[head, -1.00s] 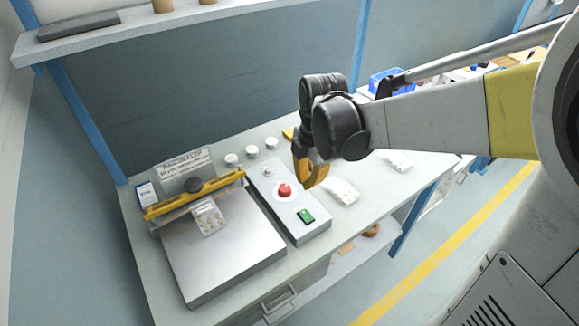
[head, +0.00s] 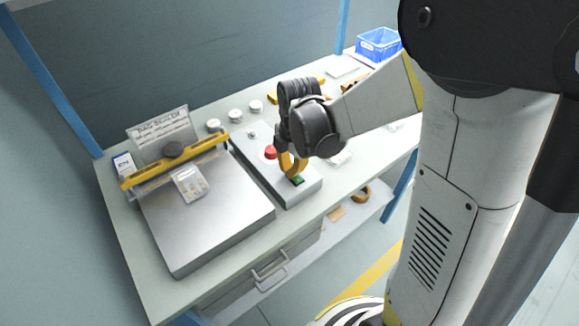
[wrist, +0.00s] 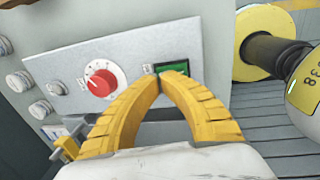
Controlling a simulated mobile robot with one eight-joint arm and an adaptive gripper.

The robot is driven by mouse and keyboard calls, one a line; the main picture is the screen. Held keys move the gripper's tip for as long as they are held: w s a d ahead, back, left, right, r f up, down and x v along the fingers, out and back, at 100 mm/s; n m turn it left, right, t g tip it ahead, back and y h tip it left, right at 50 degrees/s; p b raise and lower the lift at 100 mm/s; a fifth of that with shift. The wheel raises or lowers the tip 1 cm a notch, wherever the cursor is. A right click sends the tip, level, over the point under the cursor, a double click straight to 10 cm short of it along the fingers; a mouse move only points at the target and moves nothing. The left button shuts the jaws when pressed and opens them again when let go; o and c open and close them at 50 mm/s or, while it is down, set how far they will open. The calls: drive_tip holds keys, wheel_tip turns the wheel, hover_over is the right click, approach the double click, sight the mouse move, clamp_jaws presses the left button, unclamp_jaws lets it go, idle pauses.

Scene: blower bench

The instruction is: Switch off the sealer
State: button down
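The bag sealer (head: 215,225) is a flat silver plate with a yellow bar (head: 150,174) across its back, at the left of the bench. A grey control box (head: 243,160) stands at its right. On the box are a red knob (head: 271,152) and a green switch (head: 298,181). In the wrist view the red knob (wrist: 101,83) points at a white dial, and the lit-green switch (wrist: 172,68) sits right at my fingertips. My gripper (head: 294,173) has its yellow fingers closed tip to tip, empty, over the switch. The tips (wrist: 166,75) partly cover the switch; contact is unclear.
A clear bag (head: 190,184) lies on the sealer under the bar. Several small round white items (head: 235,116) stand behind the control box. A blue crate (head: 378,44) stands at the bench's far end. A drawer (head: 268,270) hangs below the bench's front edge.

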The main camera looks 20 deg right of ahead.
drive_tip(key=shift+w+f+b, duration=0.1)
drive_tip(key=shift+f+b, duration=0.3)
drive_tip(key=shift+f, duration=0.2)
drive_tip(key=shift+r, duration=0.3)
drive_tip(key=shift+r+p, duration=0.7)
drive_tip(key=shift+p, duration=0.05)
